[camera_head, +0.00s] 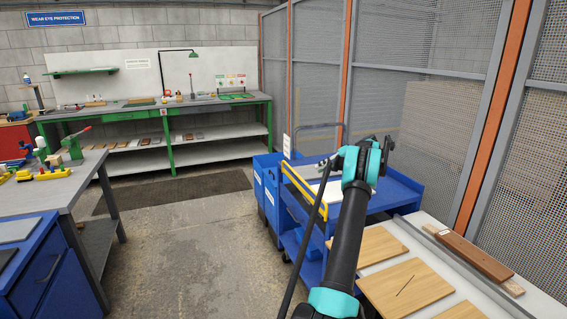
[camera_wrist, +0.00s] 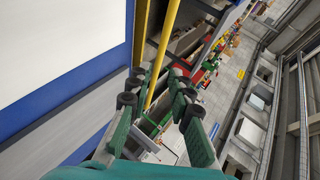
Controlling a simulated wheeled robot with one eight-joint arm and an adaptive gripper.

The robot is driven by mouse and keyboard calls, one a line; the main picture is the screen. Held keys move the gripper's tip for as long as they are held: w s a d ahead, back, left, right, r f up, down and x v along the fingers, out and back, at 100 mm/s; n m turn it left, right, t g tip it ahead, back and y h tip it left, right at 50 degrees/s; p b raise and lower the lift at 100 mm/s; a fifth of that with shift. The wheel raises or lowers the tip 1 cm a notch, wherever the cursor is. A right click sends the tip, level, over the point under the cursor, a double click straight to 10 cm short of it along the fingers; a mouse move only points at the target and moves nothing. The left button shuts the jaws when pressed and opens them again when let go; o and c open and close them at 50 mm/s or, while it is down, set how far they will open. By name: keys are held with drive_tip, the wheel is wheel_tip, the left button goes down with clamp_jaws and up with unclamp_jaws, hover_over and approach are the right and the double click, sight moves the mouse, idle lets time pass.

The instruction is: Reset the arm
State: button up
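My arm rises through the middle of the head view and bends at a teal joint above a blue cart (camera_head: 405,194). My gripper's fingers are hard to make out in the head view. In the wrist view my gripper (camera_wrist: 158,86) has its green fingers with black pads spread apart, with nothing between them. A yellow rail (camera_wrist: 164,50) passes behind the gap. A large pale flat surface (camera_wrist: 55,45) with a blue edge fills the left of the wrist view. Light wooden boards (camera_head: 408,284) lie on a white table (camera_head: 537,298) at the lower right of the head view.
A dark brown plank (camera_head: 475,255) lies along the white table near the mesh fence (camera_head: 415,110). A green-framed workbench (camera_head: 200,104) stands at the back wall. A grey bench (camera_head: 83,175) and a blue cabinet (camera_head: 35,275) stand left. The concrete floor (camera_head: 190,250) between is clear.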

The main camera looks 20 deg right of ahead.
drive_tip(key=s+a+r+g+h, duration=0.1)
drive_tip(key=a, duration=0.6)
drive_tip(key=s+a+r+h, duration=0.2)
drive_tip(key=a, duration=0.5)
drive_tip(key=s+a+g+h, duration=0.1)
drive_tip(key=s+a+h, duration=0.1)
drive_tip(key=s+a, duration=1)
drive_tip(key=s+a+f+h, duration=0.2)
drive_tip(key=s+a+f, duration=0.2)
drive_tip(key=s, duration=0.7)
drive_tip(key=s+a+f+n+t+h, duration=0.1)
drive_tip(key=s+a+f, duration=0.3)
drive_tip(key=s, duration=0.7)
drive_tip(key=s+a+f+n+h, duration=0.1)
drive_tip(key=s+a+f+h, duration=0.2)
drive_tip(key=s, duration=0.8)
drive_tip(key=shift+a+f, duration=0.4)
drive_tip(key=shift+a, duration=0.1)
drive_tip(key=shift+s, duration=0.1)
